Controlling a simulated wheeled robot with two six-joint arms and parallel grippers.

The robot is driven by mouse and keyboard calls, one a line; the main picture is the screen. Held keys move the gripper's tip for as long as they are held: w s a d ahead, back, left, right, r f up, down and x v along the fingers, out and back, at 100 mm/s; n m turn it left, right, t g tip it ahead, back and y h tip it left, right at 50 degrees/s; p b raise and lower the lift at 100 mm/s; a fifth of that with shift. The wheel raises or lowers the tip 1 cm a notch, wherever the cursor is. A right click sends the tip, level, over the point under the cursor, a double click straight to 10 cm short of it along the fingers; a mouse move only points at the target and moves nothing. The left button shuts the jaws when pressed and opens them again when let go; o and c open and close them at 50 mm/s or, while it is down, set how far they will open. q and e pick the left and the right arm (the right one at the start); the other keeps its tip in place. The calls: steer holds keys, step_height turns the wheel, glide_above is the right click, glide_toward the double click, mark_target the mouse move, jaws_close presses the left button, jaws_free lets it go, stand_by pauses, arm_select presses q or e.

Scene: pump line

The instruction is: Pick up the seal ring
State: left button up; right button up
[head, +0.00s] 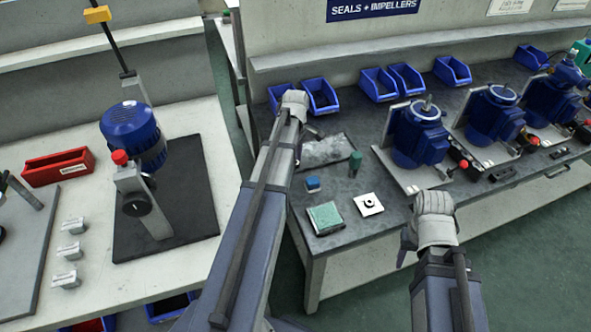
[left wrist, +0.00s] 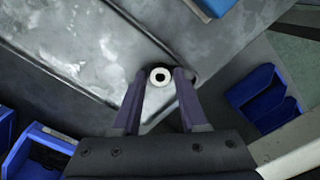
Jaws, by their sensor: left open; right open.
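A small white ring with a dark centre, which looks like the seal ring (left wrist: 152,78), shows in the left wrist view near the corner of a grey metal tray. My left gripper (left wrist: 160,72) is open, with one fingertip on each side of the ring in the picture. I cannot tell whether they touch it or how high they are above it. In the head view my left arm hides the ring and most of that gripper. My right gripper (head: 406,246) is open and empty, in front of the dark bench's front edge.
The dark bench (head: 470,190) holds the shallow tray (head: 335,150), a white card with a black ring mark (head: 361,209), a green pad (head: 325,217), a blue block (head: 312,183) and blue pumps (head: 420,135). Blue bins (head: 320,94) line its back. A pale bench (head: 85,205) stands left.

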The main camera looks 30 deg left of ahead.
arm_select(q)
steer(key=shift+c, duration=0.4)
jaws_close()
steer(key=shift+r+p, duration=0.15)
steer(key=shift+p, duration=0.15)
step_height(320, 180, up, 10)
steer(key=p, duration=0.9)
steer(key=shift+p, duration=0.35)
